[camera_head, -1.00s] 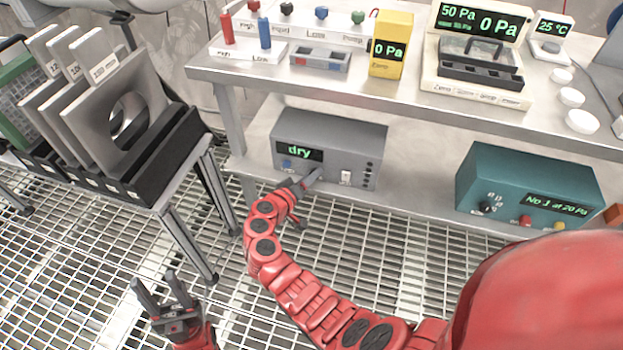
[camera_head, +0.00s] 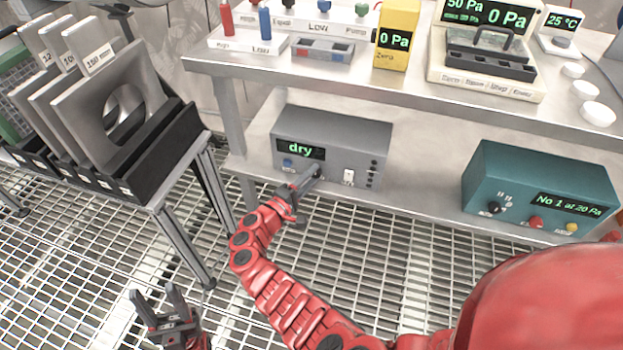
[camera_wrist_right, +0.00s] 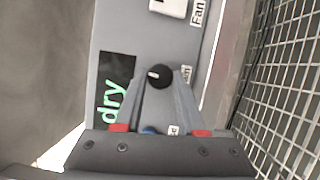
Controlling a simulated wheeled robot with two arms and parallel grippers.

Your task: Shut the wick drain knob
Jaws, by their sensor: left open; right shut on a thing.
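The grey box (camera_head: 335,140) with a green "dry" display stands on the lower shelf. On its front, the small black round knob (camera_wrist_right: 159,76) sits between the fingertips of my right gripper (camera_wrist_right: 160,80) in the right wrist view. The fingers are shut on the knob, and its pale mark points left in that view. The label beside it is partly covered. In the head view my right gripper (camera_head: 314,172) reaches the box's lower front and hides the knob. My left gripper (camera_head: 159,297) is open and empty, low at the left above the grating.
A blue button (camera_wrist_right: 150,130) and a white switch (camera_wrist_right: 170,7) are on the same panel. A teal box (camera_head: 540,190) stands at the right of the lower shelf. A rack of plates (camera_head: 110,120) is at the left. The upper bench (camera_head: 350,72) overhangs the shelf.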

